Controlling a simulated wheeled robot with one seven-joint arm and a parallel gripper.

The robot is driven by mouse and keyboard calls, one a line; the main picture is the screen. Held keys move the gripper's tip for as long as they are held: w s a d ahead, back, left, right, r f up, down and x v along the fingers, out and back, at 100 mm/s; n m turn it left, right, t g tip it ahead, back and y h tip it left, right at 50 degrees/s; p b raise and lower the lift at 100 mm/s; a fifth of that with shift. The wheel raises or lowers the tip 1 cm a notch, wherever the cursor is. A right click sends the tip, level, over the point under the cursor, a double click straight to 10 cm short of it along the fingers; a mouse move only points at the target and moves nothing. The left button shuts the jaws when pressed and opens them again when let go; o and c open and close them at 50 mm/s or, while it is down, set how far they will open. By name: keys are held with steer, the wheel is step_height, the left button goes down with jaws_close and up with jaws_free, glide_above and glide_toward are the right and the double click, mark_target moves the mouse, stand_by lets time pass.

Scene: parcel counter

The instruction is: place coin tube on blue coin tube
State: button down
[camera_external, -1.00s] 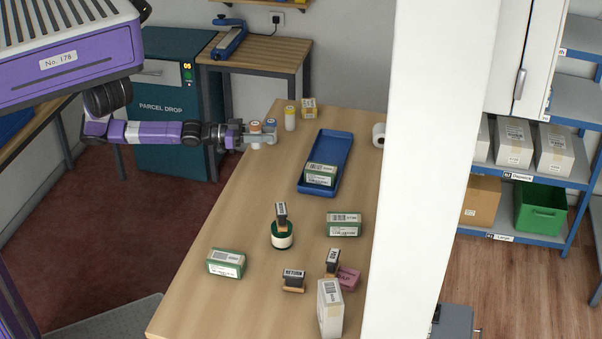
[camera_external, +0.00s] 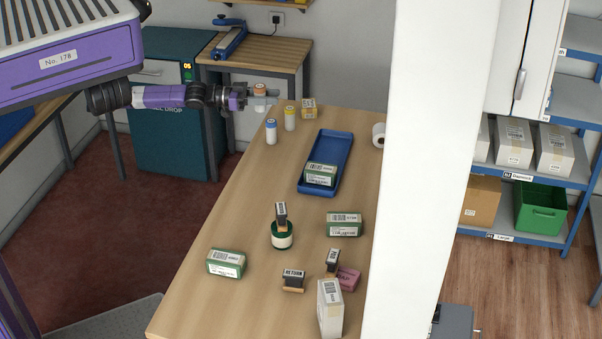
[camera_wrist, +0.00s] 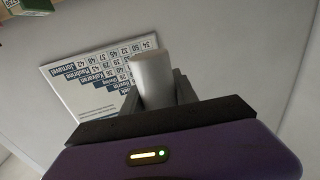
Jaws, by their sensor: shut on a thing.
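A white coin tube with an orange top (camera_external: 260,90) is held upright between the fingers of my gripper (camera_external: 262,98), raised above the far left end of the counter. The held tube shows in the wrist view as a pale cylinder (camera_wrist: 152,78), with the gripper's dark fingers (camera_wrist: 180,88) beside it. The blue coin tube (camera_external: 271,134), white with a blue top, stands upright on the counter, below and slightly right of my gripper in the external view. Nothing is on its top.
A blue tray (camera_external: 334,148) holds a green-and-white box. Stamps and boxes occupy the near counter (camera_external: 215,225). A white pillar (camera_external: 420,170) hides the right side.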

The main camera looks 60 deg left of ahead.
steer(key=w+a+r, duration=0.8)
steer(key=r, duration=0.1)
step_height(320, 180, down, 20)
steer(key=shift+s+d, duration=0.15)
steer(key=shift+s, duration=0.1)
steer(key=c, duration=0.9)
jaws_free()
steer(key=shift+c, duration=0.2)
steer(key=b+v, duration=0.1)
steer(key=v, duration=1.1)
steer(key=shift+s+d, duration=0.1)
